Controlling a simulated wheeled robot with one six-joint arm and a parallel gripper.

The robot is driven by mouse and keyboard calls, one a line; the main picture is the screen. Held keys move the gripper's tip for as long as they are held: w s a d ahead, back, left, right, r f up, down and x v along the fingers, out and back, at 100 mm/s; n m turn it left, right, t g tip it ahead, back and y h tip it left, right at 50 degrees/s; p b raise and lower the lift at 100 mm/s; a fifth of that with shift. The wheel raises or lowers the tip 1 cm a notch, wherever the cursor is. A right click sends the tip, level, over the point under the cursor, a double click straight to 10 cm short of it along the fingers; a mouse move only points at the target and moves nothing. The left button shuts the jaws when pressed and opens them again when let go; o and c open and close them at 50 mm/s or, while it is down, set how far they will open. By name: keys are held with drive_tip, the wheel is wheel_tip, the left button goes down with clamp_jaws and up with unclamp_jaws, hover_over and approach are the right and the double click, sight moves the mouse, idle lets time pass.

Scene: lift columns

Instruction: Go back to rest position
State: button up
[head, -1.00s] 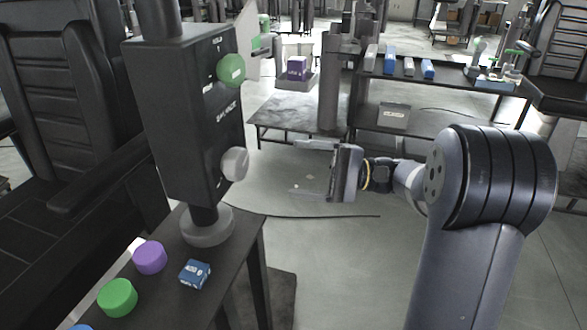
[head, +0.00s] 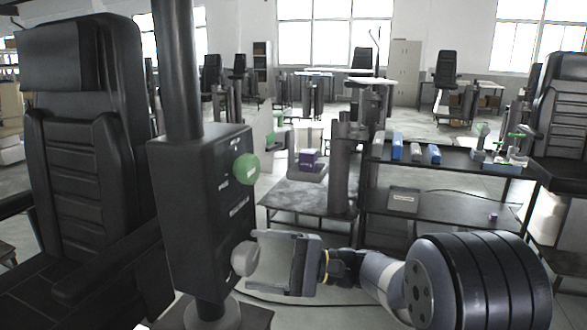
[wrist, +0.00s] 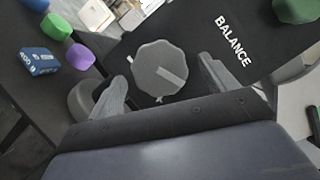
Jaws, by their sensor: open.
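My gripper (head: 260,262) is open and empty, with its fingers pointing left at the black control box (head: 200,210). The grey knob (head: 243,258) on the box face lies in line with the opening between the fingers. In the wrist view the knob (wrist: 172,62) shows between my two fingertips (wrist: 162,76), beside the word BALANCE. I cannot tell whether the fingers reach around it, but no grip on it shows. A green knob (head: 246,169) sits higher on the box.
A black chair (head: 85,140) stands at the left. Blue (wrist: 38,62), purple (wrist: 80,57) and green (wrist: 55,27) items lie on the dark table by the box. A shelf table (head: 450,170) with several small items stands behind my arm. Open floor lies farther back.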

drive_tip(key=shift+a, duration=0.4)
drive_tip(key=shift+d, duration=0.1)
